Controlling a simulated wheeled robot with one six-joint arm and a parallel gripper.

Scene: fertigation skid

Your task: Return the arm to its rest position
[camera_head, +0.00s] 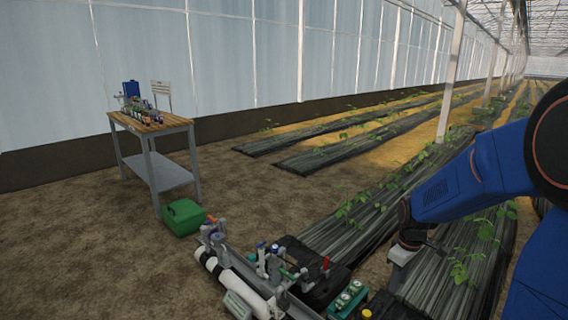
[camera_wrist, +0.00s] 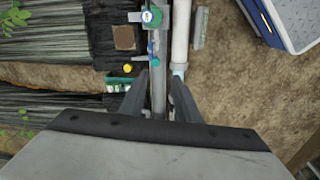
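My arm, blue with dark joints, reaches in from the right side of the head view, bent at the elbow. I cannot tell the exact height of the fingers above these parts.
Valves with blue and green handles (camera_head: 272,258) stand up from the skid. A green container (camera_head: 183,217) sits by a wooden-topped table (camera_head: 150,124) holding bottles. Black-covered plant rows (camera_head: 345,225) run beside the skid. Bare soil lies open at the left.

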